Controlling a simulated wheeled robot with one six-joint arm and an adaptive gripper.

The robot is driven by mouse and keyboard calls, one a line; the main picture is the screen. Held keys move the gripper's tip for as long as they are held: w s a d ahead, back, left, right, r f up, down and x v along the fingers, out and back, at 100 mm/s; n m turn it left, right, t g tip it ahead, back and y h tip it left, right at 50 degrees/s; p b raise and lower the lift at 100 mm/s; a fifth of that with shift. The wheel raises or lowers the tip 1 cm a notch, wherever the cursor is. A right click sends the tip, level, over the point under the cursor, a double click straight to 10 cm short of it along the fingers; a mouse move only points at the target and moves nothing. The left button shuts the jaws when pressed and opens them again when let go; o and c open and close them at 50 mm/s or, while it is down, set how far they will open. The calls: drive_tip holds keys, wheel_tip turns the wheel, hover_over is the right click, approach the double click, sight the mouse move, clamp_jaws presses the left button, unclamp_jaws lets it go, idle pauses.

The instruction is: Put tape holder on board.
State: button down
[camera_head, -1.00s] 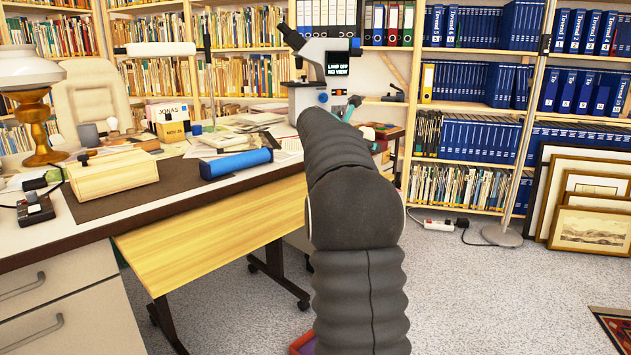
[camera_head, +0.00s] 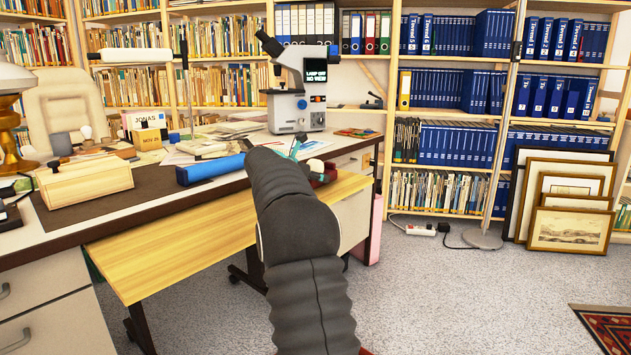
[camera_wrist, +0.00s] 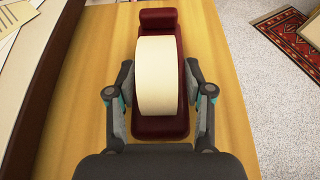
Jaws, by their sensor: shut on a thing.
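The tape holder has a dark red base (camera_wrist: 160,125) with a wide cream tape roll (camera_wrist: 158,72). My gripper (camera_wrist: 160,90) is shut on it, one finger on each side of the roll. The yellow wooden board (camera_wrist: 225,110) fills the wrist view beneath the holder. Whether the holder touches it or hangs just above, I cannot tell. In the head view, the board (camera_head: 170,235) sticks out lower than the desk top. The red of the holder (camera_head: 330,172) shows partly past my arm near the board's far end. My arm hides much of that end.
The desk top (camera_head: 120,215) borders the board, with a wooden box (camera_head: 88,185), a blue roll (camera_head: 208,169) and a microscope (camera_head: 297,95). Bookshelves stand behind. Framed prints (camera_head: 567,205) lean at the right. The carpeted floor at right is open.

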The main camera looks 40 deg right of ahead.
idle(0.3)
drive_tip(key=shift+c, duration=2.2)
unclamp_jaws()
drive_tip(key=shift+f, duration=0.1)
